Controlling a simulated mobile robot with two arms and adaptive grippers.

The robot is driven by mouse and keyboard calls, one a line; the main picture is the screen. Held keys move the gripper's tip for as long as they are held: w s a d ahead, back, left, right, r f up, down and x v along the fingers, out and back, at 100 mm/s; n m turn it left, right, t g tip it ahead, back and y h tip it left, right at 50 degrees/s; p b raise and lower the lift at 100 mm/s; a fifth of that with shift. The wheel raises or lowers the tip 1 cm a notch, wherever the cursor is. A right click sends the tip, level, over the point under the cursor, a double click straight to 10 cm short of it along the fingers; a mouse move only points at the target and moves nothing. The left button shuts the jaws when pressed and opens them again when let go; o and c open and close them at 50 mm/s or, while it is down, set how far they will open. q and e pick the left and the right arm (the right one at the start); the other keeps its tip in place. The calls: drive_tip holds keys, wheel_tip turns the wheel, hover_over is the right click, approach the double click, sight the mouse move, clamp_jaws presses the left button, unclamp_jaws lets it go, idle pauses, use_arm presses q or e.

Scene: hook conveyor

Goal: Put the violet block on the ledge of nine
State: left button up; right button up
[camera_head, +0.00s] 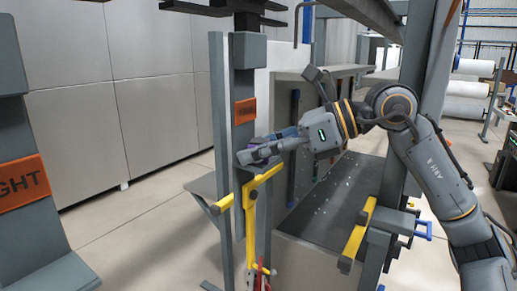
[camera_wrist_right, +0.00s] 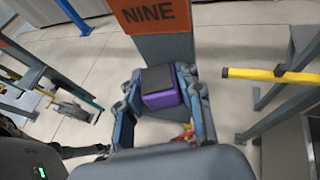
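The violet block (camera_wrist_right: 161,99) has a dark top and sits between the fingertips of my right gripper (camera_wrist_right: 160,92) in the right wrist view. The fingers lie close along both its sides and look shut on it. In the head view my right gripper (camera_head: 262,150) reaches from the right to the grey post with the orange NINE sign (camera_head: 245,111). Only a sliver of violet (camera_head: 259,141) shows there behind the fingers. The block is just below the sign, close to the post. I cannot tell whether it touches a ledge. My left gripper is not in view.
A yellow bracket (camera_head: 262,181) is just below my right gripper. Another yellow bar (camera_head: 357,235) is at the right. Open floor (camera_head: 150,235) lies between the posts.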

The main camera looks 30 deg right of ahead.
drive_tip(key=shift+o, duration=1)
drive_tip(key=shift+r, duration=0.2)
drive_tip(key=shift+s+d, duration=0.15)
drive_tip(key=shift+d, duration=0.15)
drive_tip(key=b+v, duration=0.3)
drive_tip(key=v, duration=0.8)
drive_tip(key=shift+s+b, duration=0.2)
drive_tip(key=shift+b, duration=0.2)
drive_tip(key=shift+d, duration=0.1)
